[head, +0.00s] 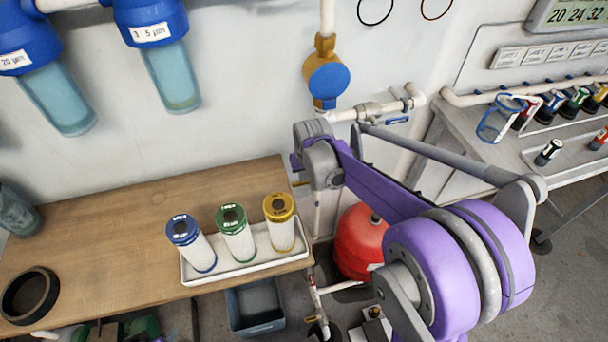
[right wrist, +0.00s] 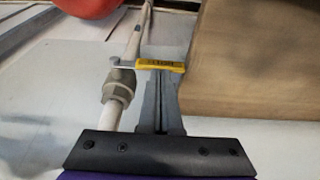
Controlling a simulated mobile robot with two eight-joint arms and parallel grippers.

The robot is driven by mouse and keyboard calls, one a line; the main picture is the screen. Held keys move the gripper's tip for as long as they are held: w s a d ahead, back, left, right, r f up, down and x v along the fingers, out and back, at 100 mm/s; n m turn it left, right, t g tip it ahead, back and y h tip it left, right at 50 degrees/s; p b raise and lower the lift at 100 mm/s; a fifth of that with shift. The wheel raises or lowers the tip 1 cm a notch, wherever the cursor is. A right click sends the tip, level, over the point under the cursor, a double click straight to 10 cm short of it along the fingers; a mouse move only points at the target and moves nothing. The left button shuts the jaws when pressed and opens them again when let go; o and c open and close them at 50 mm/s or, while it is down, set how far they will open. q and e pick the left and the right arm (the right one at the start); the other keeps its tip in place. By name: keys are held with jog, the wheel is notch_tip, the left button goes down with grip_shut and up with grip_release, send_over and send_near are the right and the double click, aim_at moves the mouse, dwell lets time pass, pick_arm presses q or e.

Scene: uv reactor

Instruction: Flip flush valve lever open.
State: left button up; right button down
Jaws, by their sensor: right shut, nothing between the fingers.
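The flush valve lever, a yellow labelled handle (right wrist: 160,66), lies crosswise over the fingertips of my right gripper in the right wrist view. It sits on a grey valve fitting (right wrist: 119,84) on a white pipe. In the head view a small yellow end of the lever (head: 300,184) shows beside the gripper, and the valve body is mostly hidden behind my arm. My right gripper (right wrist: 160,82) is shut and empty, with its tips at the lever. I cannot tell whether they touch it. It also shows in the head view (head: 296,166). My left gripper is not in view.
A wooden bench (head: 110,220) is left of my right gripper, bearing a white tray (head: 245,270) with three capped cartridges. A red tank (head: 360,242) stands below. A blue-handled valve (head: 397,121) and a brass-and-blue fitting (head: 326,78) are on the wall behind.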

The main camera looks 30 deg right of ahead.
aim_at(305, 184)
jog(key=shift+a+f, duration=0.25)
jog(key=shift+f, duration=0.1)
dwell(0.3)
notch_tip(305, 184, down, 9)
jog(key=d+h+b, duration=0.1)
jog(key=b, duration=0.4)
jog(key=shift+b, duration=0.35)
dwell(0.5)
jog(key=shift+r, duration=0.1)
dwell(0.5)
jog(key=p+v, duration=0.2)
jog(key=v, duration=0.8)
jog(key=shift+a+r, duration=0.25)
jog(key=shift+r, duration=0.1)
jog(key=shift+s, duration=0.1)
